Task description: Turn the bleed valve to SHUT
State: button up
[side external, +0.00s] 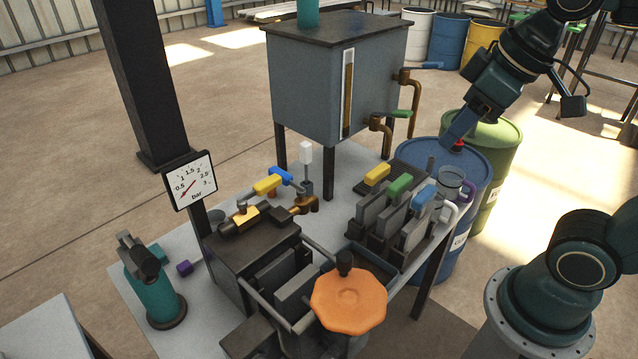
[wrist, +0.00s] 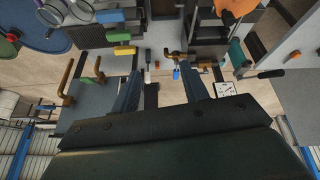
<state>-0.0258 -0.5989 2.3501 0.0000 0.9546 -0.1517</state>
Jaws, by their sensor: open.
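Several valve levers show, and I cannot tell which is the bleed valve or read a SHUT mark. Beside the press, a yellow lever (side external: 267,185) and a blue lever (side external: 281,175) sit close together near brass fittings (side external: 303,205). The blue lever also shows in the wrist view (wrist: 176,73). A white-topped upright lever (side external: 305,153) stands just behind. On the tank pipes are a blue lever (side external: 427,66) and a green lever (side external: 401,113). My gripper (side external: 460,130) is open and empty, high at the right; its two fingers (wrist: 160,74) show apart in the wrist view.
A grey tank (side external: 308,95) stands on legs behind the bench. A rack of plates with coloured handles (side external: 399,186) and an orange handwheel (side external: 348,301) are at the right and front. A pressure gauge (side external: 189,181) stands left. Drums (side external: 489,165) stand behind right.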

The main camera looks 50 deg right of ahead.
jog(key=w+a+r+n+g, duration=0.1)
jog(key=w+a+r+n, duration=0.2)
jog(key=w, duration=0.6)
jog(key=n+g, duration=0.4)
jog(key=n, duration=0.9)
send_over(269, 179)
notch_tip(269, 179, down, 8)
jog(key=shift+f, duration=0.2)
notch_tip(269, 179, down, 14)
jog(key=shift+r, duration=0.2)
grip_shut()
